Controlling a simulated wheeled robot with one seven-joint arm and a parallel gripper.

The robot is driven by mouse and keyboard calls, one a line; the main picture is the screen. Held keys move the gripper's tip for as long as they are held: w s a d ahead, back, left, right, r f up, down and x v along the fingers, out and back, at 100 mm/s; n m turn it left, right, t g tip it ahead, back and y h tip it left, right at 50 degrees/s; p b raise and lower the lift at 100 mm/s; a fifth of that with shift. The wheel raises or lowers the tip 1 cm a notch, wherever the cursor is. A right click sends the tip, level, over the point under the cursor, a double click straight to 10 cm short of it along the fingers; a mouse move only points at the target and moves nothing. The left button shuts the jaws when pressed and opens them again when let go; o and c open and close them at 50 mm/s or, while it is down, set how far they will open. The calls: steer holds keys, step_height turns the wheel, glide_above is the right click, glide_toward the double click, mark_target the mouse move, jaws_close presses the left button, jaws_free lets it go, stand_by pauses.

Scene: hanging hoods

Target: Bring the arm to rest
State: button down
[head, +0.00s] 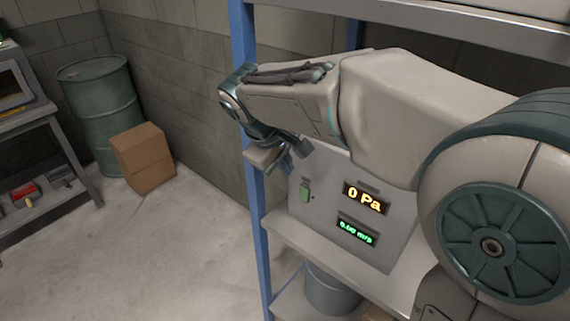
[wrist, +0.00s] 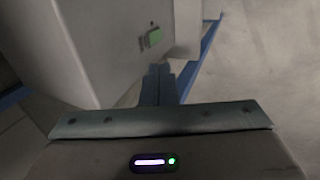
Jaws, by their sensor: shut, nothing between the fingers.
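My arm reaches across the right half of the head view, bent, in front of a blue-posted shelf. My gripper (head: 285,166) hangs at its end, pointing down, near the left side of a grey box with displays (head: 325,220). In the wrist view the two fingers of my gripper (wrist: 160,72) are together with nothing between them. The box (wrist: 85,45) and its green switch (wrist: 155,37) lie just beyond the fingertips; I cannot tell whether they touch it. The switch also shows in the head view (head: 305,191). The displays read "0 Pa" and a green m/s figure, partly unclear.
A blue shelf post (head: 255,200) stands close by my gripper. A metal bucket (head: 333,290) is on the lower shelf. A green drum (head: 100,110), a cardboard box (head: 143,158) and a workbench (head: 40,125) stand at the left. The floor (head: 150,260) between is clear.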

stand_by(0.5)
steer(key=s+d+f+m+y, duration=0.1)
steer(key=s+d+f+m, duration=0.1)
steer(key=s+d+m, duration=0.3)
steer(key=s+d+f+m+y, duration=0.1)
steer(key=s+d+f+m, duration=0.2)
steer(key=s+d, duration=0.8)
steer(key=d+m, duration=0.2)
steer(key=shift+s+d+f+m+y, duration=0.2)
steer(key=shift+d+m+y, duration=0.1)
steer(key=shift+m+y, duration=0.1)
